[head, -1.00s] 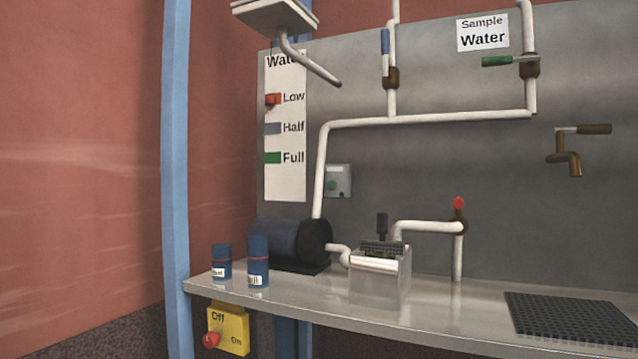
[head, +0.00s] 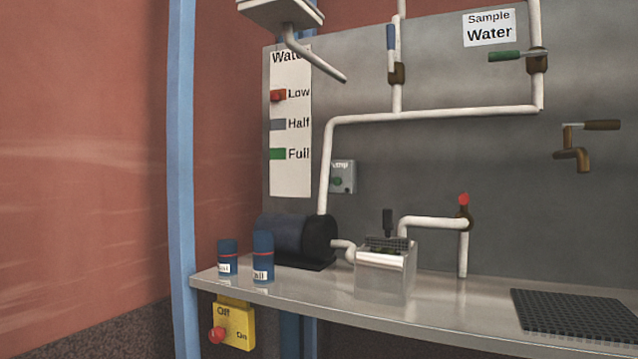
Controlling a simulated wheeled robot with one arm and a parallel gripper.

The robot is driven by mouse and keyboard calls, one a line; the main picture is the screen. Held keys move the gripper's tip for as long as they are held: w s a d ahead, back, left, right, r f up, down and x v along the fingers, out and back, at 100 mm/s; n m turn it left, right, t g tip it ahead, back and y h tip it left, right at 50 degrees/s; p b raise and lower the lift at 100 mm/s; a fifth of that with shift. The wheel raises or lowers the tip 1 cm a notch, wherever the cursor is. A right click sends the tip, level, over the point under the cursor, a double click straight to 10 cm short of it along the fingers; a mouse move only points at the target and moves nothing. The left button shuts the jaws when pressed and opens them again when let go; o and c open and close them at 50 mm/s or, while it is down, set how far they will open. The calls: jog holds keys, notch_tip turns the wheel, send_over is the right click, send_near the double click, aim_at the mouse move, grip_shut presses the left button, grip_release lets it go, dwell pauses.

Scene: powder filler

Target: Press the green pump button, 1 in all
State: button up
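The green pump button (head: 337,181) sits on a small grey box (head: 348,174) fixed to the grey back panel. The box's label reads "ump", its left end hidden behind the white vertical pipe (head: 325,165). The box is above and just right of the dark blue pump (head: 290,238) on the bench. Nothing touches the button. My gripper is not in view.
The metal bench (head: 440,300) holds two blue canisters (head: 263,257), a metal box with a grate (head: 385,272) and a black mat (head: 575,315). A yellow switch box (head: 236,325) hangs below the front edge. A blue post (head: 183,170) stands left. An angled spout (head: 315,60) juts out above.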

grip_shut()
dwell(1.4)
